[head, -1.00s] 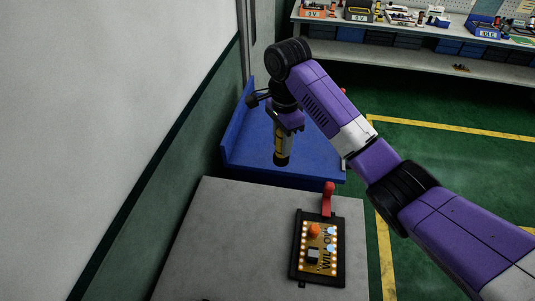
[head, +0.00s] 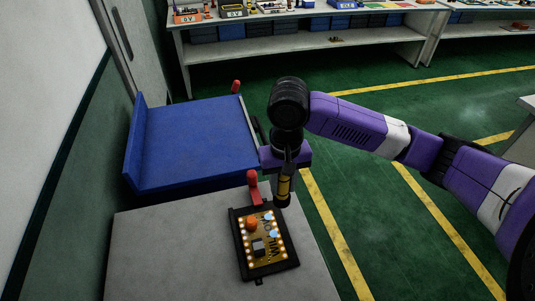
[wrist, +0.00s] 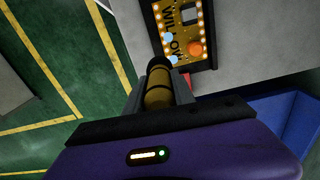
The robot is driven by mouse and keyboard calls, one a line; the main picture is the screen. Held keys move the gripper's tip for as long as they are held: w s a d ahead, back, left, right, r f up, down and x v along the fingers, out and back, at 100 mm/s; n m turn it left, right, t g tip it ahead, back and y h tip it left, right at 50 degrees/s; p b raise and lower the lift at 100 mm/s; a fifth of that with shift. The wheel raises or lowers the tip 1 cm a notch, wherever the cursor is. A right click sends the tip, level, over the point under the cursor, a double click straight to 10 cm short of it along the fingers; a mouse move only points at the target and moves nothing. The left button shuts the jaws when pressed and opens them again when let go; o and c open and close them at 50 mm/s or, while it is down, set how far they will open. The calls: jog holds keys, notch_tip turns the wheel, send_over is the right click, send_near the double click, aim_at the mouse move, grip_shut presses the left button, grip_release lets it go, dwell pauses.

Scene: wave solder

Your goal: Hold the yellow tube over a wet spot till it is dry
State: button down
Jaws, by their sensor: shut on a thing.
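My gripper (head: 285,172) is shut on the yellow tube (head: 284,188), which hangs nearly upright with its black end down. The tube also shows in the wrist view (wrist: 158,94). A gold circuit board (head: 249,254) lettered WILLOW lies in a black frame on the grey table. Two pale blue wet spots show on it, an upper one (head: 268,217) and a lower one (head: 274,233). In the wrist view the tube's end (wrist: 158,63) appears close to one spot (wrist: 172,59). Its height is unclear.
The board carries an orange part (head: 251,224) and a dark chip (head: 258,246). A red handle (head: 254,186) stands at the frame's far edge. A blue tray-like surface (head: 195,145) lies behind the grey table (head: 165,255). Green floor is open to the right.

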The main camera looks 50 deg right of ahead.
jog(key=a+n, duration=0.1)
jog(key=s+a+n, duration=0.1)
jog(key=a, duration=0.1)
jog(key=a+n, duration=0.1)
jog(key=shift+s+a, duration=0.2)
jog(key=shift+s, duration=0.2)
jog(key=shift+f+b, duration=2.7)
jog(key=shift+f, duration=1.55)
notch_tip(320, 180, up, 8)
jog(key=p, duration=0.7)
